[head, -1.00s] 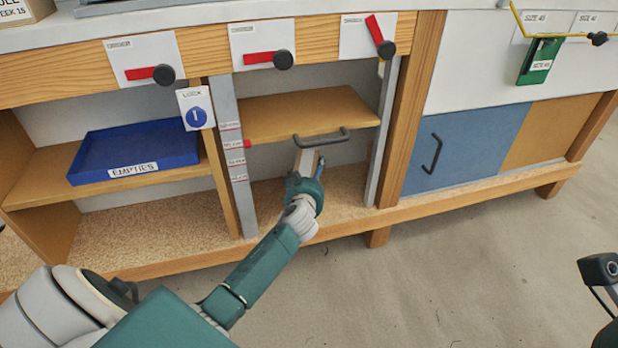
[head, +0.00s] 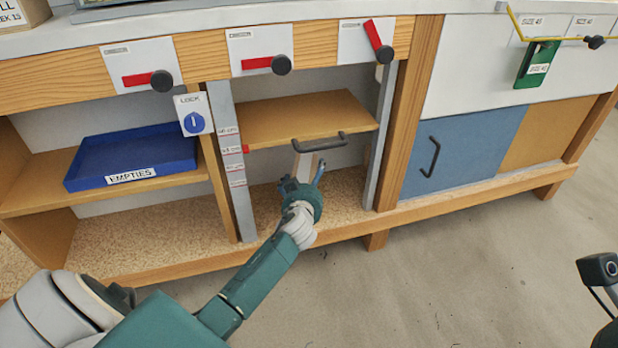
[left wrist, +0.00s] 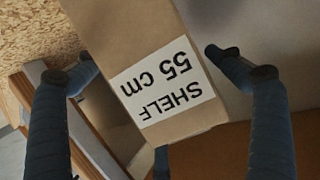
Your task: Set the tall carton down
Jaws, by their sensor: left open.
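The tall carton (head: 305,163) is brown and stands in the middle bay, below the shelf's dark handle; its base is hidden behind my gripper in the head view. In the left wrist view the carton (left wrist: 125,40) bears a white label reading "SHELF 55 cm", upside down in the picture. My left gripper (head: 303,184) is open around the carton. In the left wrist view its fingers (left wrist: 160,72) lie on either side of the carton, with a visible gap at the right finger. Contact at the left finger is unclear.
The middle shelf (head: 300,115) with its handle (head: 320,143) is close above the carton. A grey post (head: 232,160) with height marks borders the bay at left; another post (head: 383,140) is at right. A blue "EMPTIES" tray (head: 130,158) sits in the left bay.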

